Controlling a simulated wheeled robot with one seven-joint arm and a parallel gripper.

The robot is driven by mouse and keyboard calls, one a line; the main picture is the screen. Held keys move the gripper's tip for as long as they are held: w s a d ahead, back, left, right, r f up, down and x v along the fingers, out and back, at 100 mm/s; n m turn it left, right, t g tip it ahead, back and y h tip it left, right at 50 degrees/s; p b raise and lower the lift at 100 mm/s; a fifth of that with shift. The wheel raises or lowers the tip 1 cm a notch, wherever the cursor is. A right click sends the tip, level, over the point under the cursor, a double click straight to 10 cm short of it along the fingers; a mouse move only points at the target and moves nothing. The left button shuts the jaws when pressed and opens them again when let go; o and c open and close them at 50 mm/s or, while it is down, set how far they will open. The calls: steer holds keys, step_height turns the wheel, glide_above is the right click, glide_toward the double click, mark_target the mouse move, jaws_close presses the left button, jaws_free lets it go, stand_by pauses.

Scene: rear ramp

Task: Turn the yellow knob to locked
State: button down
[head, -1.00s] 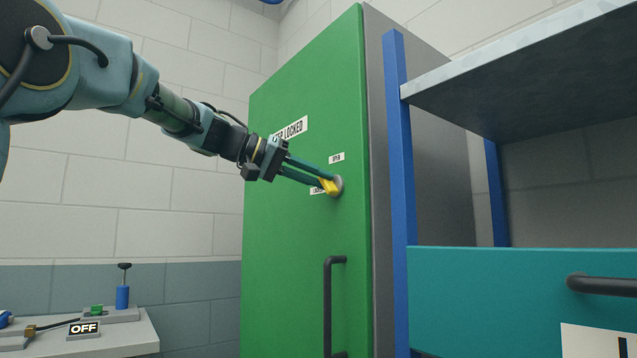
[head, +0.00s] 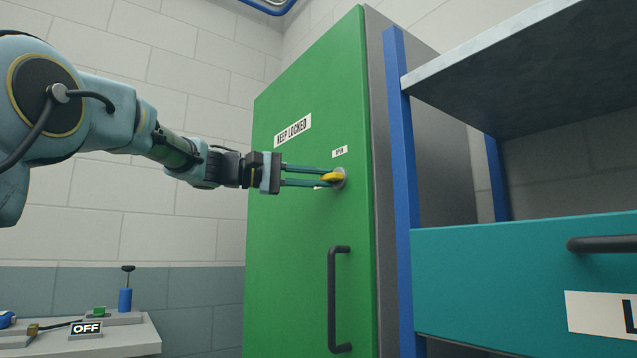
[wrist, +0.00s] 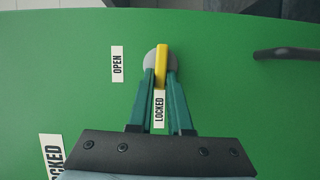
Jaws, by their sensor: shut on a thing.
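The yellow knob (head: 331,177) sits on a round grey plate on the green cabinet door (head: 290,230). My gripper (head: 325,175) reaches it from the left with its two teal fingers closed around the knob. In the wrist view the knob (wrist: 161,66) stands between the fingers and its long axis points down the picture toward the LOCKED label (wrist: 159,109). The OPEN label (wrist: 117,64) is to the left of the knob there. In the head view the fingers mostly hide the LOCKED label.
A black door handle (head: 335,300) is below the knob. A blue post (head: 397,180) and a teal drawer (head: 490,280) stand to the right. A bench with an OFF sign (head: 87,328) is at lower left. The space left of the door is clear.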

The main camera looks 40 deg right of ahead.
steer(key=shift+w+f+n, duration=0.1)
steer(key=shift+n, duration=0.3)
steer(key=c, duration=0.8)
jaws_free()
steer(key=shift+c, duration=0.2)
steer(key=b+v, duration=0.2)
steer(key=v, duration=0.8)
steer(key=shift+a, duration=0.35)
steer(key=shift+w+f, duration=0.1)
steer(key=shift+f, duration=0.05)
